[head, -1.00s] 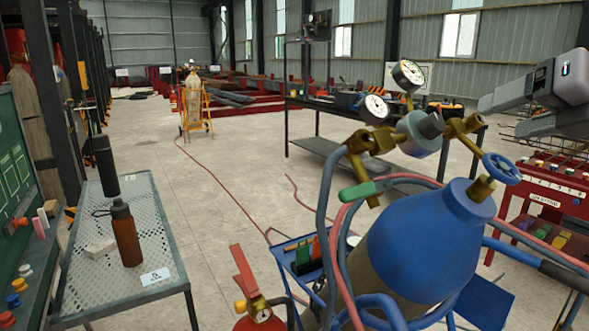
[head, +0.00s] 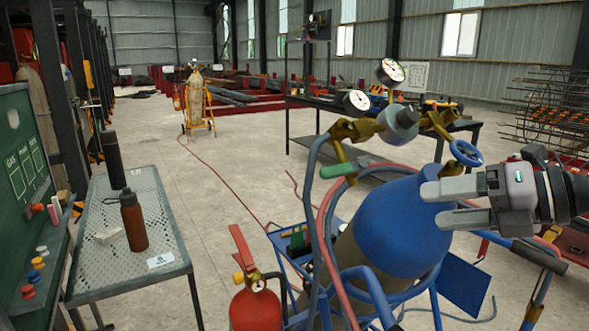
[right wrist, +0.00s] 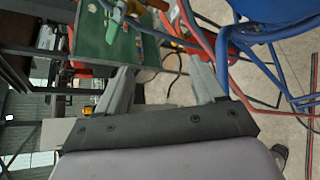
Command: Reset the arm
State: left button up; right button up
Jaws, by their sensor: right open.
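My right gripper (head: 440,204) comes in from the right in the head view. Its two grey fingers point left and stand apart, with nothing between them. The fingertips are in front of the blue upper part of the gas cylinder (head: 400,225); I cannot tell whether they touch it. In the right wrist view the fingers (right wrist: 165,92) also show spread and empty, with hoses and blue cart tubing close to one of them. My left gripper is not in view.
Gauges (head: 391,72), brass valves and red and blue hoses top the tilted cylinder. A red fire extinguisher (head: 256,308) stands beside it. A perforated metal table (head: 150,210) with two bottles is at left. Open concrete floor (head: 235,190) lies between.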

jog(key=s+d+f+m+t+h, duration=0.2)
jog(key=d+f+m+t, duration=0.15)
jog(key=f+m, duration=0.75)
jog(key=s+d+f+m+t+h, duration=0.1)
jog(key=s+d+f+m+t, duration=0.2)
jog(key=f+m, duration=0.75)
jog(key=s+d+f+m+g+h, duration=0.2)
jog(key=s+d+f+g+h, duration=0.15)
jog(key=s+f, duration=0.55)
jog(key=s+d+f+m+g+h, duration=0.1)
jog(key=s+d+f+g+h, duration=0.3)
jog(key=f, duration=0.9)
jog(key=s+a+f+m+t+y, duration=0.2)
jog(key=a+m+t, duration=0.2)
jog(key=a+m, duration=0.8)
jog(key=a+r+n+p, duration=0.3)
jog(key=r+p, duration=0.2)
jog(key=shift+a, duration=0.25)
jog(key=shift+h, duration=0.25)
